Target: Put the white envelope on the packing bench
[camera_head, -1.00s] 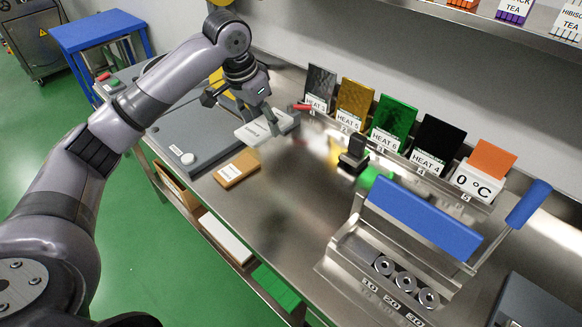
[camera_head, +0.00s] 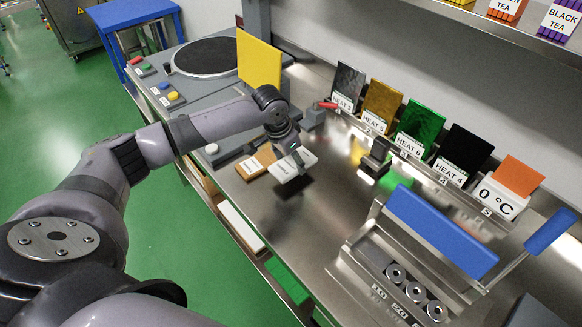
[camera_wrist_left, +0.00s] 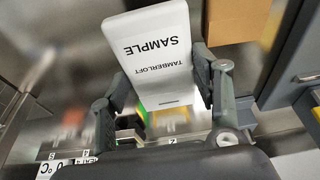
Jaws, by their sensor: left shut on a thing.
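The white envelope (camera_head: 293,166) is held by my left gripper (camera_head: 296,158) above the steel packing bench (camera_head: 262,215). In the left wrist view the envelope (camera_wrist_left: 153,55) shows the words SAMPLE and TAMBERLOFT, with the fingers of my left gripper (camera_wrist_left: 165,95) on both sides of it. A dark shadow lies on the bench below the envelope, so it appears to be a little above the surface. My right gripper is not in view.
A brown packet (camera_head: 256,162) lies on the bench just left of the envelope. A sealer with a blue bar (camera_head: 440,231) stands at the right. A rack of coloured packets (camera_head: 417,126) stands along the back. Bare steel lies in front of the envelope.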

